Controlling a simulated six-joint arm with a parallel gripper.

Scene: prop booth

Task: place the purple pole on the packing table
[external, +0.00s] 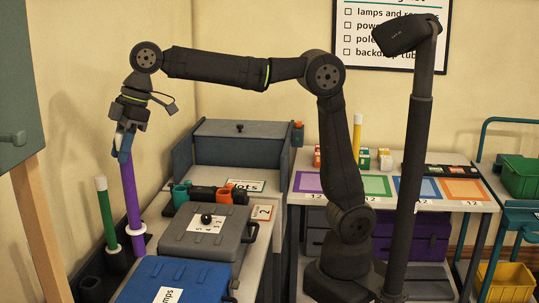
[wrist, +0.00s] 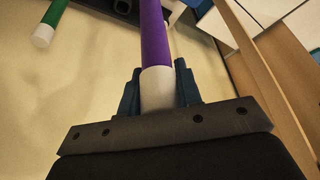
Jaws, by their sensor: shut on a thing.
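The purple pole (external: 130,195) stands nearly upright at the left, leaning slightly. My gripper (external: 124,145) is shut around its top end from above. In the wrist view the pole's white end (wrist: 157,88) sits between the two dark blue fingers of my gripper (wrist: 160,90), and the purple shaft (wrist: 154,35) runs away from me. Its lower end is at a white collar by the dark pole rack, partly hidden by the blue case; I cannot tell whether it is still seated. The table (external: 480,205) with purple, green, blue and orange squares is at the right.
A green pole (external: 106,215) stands close left of the purple one, also in the wrist view (wrist: 53,12). A blue case (external: 165,285) and a grey case (external: 180,245) sit close right. A yellow pole (external: 357,135) stands at the right table's back. A dark post (external: 408,190) stands before that table.

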